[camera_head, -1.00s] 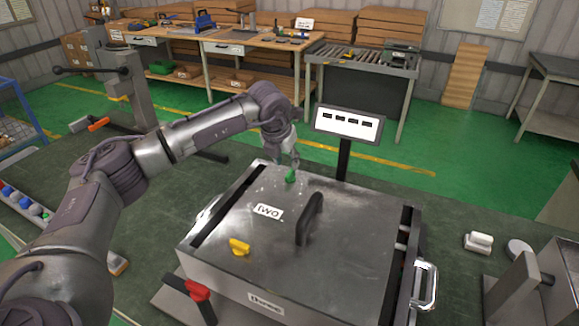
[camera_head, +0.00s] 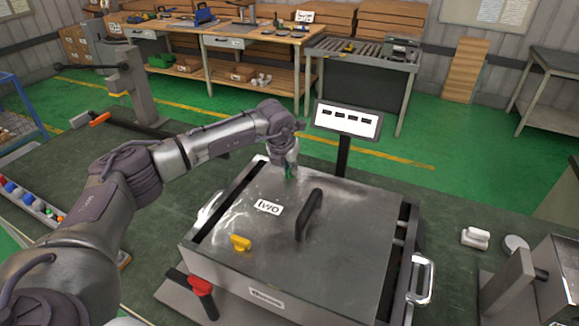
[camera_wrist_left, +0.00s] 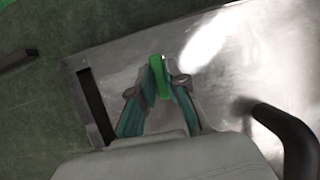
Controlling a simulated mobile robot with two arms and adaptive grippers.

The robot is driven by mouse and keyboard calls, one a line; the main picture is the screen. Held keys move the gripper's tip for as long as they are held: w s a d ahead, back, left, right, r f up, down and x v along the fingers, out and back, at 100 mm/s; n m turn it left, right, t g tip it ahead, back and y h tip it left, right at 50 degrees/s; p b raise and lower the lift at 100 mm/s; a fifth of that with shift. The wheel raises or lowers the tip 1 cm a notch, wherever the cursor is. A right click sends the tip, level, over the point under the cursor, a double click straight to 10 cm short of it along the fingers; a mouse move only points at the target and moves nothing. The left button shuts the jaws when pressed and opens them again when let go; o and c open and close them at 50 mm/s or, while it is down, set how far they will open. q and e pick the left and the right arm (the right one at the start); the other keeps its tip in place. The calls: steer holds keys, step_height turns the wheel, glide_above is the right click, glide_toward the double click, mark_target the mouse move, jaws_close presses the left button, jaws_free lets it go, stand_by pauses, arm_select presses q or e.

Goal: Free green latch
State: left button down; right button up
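The green latch (camera_head: 289,178) sits near the far edge of the metal box lid (camera_head: 345,215). My left gripper (camera_head: 289,170) is down over it and hides part of it. In the left wrist view, the green latch (camera_wrist_left: 158,77) stands between the two fingertips of my left gripper (camera_wrist_left: 162,82), which appear closed against its sides. A yellow latch (camera_head: 240,243) is at the lid's near left, and a red latch (camera_head: 200,286) is at the box's near left corner. My right gripper is not in view.
A black handle (camera_head: 309,214) rises from the middle of the lid; it also shows in the left wrist view (camera_wrist_left: 285,130). A small display (camera_head: 346,121) on a post stands behind the box. A white object (camera_head: 475,238) lies on the table to the right.

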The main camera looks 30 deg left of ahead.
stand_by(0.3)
arm_select(q)
steer(key=shift+m+b, duration=0.5)
steer(key=shift+b, duration=0.1)
steer(key=shift+a+f+m+h+b, duration=0.1)
steer(key=shift+m+h+b, duration=0.5)
steer(key=shift+m+b, duration=0.45)
steer(key=m+h+b, duration=0.1)
steer(key=m, duration=0.2)
steer(key=shift+w+m+b, duration=0.1)
steer(key=shift+m+b, duration=0.25)
steer(key=shift+b, duration=0.05)
steer(key=m+g+h+b, duration=0.1)
steer(key=m, duration=0.1)
steer(key=m+g+h, duration=0.1)
steer(key=m, duration=0.2)
steer(key=shift+w+a+b, duration=0.1)
steer(key=shift+b, duration=0.3)
steer(key=m+g, duration=0.1)
steer(key=m, duration=0.2)
steer(key=m+g+b, duration=0.1)
steer(key=m, duration=0.2)
steer(key=shift+r+h, duration=0.2)
steer(key=shift+h, duration=0.1)
steer(key=c, duration=1.2)
jaws_free()
steer(key=shift+o, duration=0.2)
